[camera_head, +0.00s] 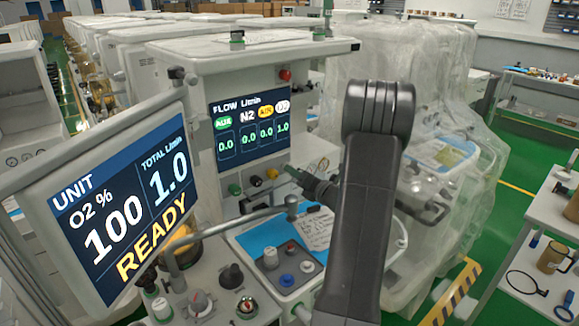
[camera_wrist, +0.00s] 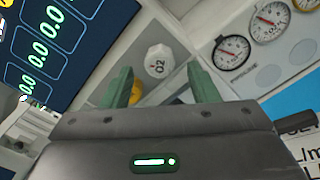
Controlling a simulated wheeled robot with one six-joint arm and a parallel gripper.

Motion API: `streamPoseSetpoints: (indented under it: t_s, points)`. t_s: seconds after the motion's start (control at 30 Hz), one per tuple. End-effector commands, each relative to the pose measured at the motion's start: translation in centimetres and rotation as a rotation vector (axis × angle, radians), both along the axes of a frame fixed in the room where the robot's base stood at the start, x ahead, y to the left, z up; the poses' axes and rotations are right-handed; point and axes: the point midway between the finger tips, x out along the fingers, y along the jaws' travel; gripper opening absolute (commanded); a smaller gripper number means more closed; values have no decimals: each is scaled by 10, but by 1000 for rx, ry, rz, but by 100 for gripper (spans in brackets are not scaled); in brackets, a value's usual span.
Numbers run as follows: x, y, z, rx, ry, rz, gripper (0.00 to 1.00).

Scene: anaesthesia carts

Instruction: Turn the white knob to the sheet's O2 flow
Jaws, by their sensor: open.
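The white knob (camera_wrist: 158,61), marked O2, is on the pale machine panel in the wrist view. My gripper (camera_wrist: 158,72) is open, its two green fingers pointing at the panel with the knob seen between their tips. I cannot tell whether they touch it. In the head view my gripper (camera_head: 294,173) is at the right end of the knob row and hides the white knob. The flow screen (camera_head: 249,128) reads 1.0 under O2 and 0.0 in the other columns. The sheet (camera_head: 312,230) lies on the blue work surface; its writing is too small to read.
Green (camera_head: 234,189), black (camera_head: 256,181) and yellow (camera_head: 272,173) knobs sit left of my gripper. A tilted monitor (camera_head: 118,205) reads O2 100%, total 1.0 and READY. Round gauges (camera_wrist: 232,52) are right of the knob. A plastic-covered cart (camera_head: 440,130) stands at right.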

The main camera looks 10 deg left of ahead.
Motion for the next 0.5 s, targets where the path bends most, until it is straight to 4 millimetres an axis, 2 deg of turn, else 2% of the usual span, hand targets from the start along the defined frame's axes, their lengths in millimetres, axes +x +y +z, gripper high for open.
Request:
streamPoseSetpoints:
  t_s: [0.03, 0.2, 0.5]
  points:
    - [5, 9, 2, 0, 0, 2, 54]
    - [20, 26, 1, 0, -1, 1, 54]
    - [26, 34, 0, 1, 0, -1, 54]
